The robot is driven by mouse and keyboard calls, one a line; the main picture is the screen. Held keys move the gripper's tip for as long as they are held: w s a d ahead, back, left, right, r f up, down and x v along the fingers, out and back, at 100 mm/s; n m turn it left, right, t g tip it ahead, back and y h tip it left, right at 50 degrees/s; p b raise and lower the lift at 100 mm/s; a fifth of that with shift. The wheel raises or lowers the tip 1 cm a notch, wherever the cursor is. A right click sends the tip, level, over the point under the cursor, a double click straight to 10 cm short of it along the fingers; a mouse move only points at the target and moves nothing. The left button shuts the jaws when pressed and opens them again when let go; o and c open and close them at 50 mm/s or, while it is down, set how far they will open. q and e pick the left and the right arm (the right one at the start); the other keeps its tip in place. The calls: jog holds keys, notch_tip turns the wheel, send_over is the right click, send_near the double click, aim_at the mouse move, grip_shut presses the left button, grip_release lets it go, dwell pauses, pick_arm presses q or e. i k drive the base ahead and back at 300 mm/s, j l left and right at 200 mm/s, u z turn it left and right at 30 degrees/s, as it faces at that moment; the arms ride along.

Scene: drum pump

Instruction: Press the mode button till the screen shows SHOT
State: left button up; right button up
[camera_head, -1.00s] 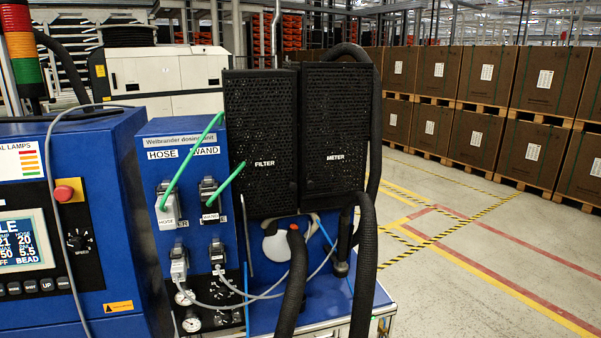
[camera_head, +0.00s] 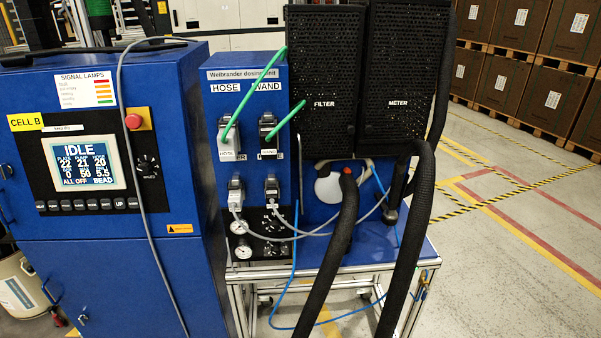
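The screen (camera_head: 84,163) is on the front of the blue control cabinet at the left. It reads IDLE at the top, rows of numbers below, and ALL OFF and BEAD at the bottom. A row of small dark buttons (camera_head: 87,205) runs under the screen. One near the right end seems to read UP; the other labels are too small to read, so I cannot tell which is the mode button. Neither of my grippers shows in the head view.
A red stop button (camera_head: 133,121) and a speed knob (camera_head: 148,166) sit right of the screen. A grey cable (camera_head: 139,206) hangs down the cabinet front, close to the button row's right end. Black hoses (camera_head: 421,220) hang before the dosing unit. Open floor lies at right.

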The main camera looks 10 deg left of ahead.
aim_at(93, 204)
jog(key=k+j+u, duration=0.1)
jog(key=u, duration=1.4)
jog(key=i+j, duration=0.05)
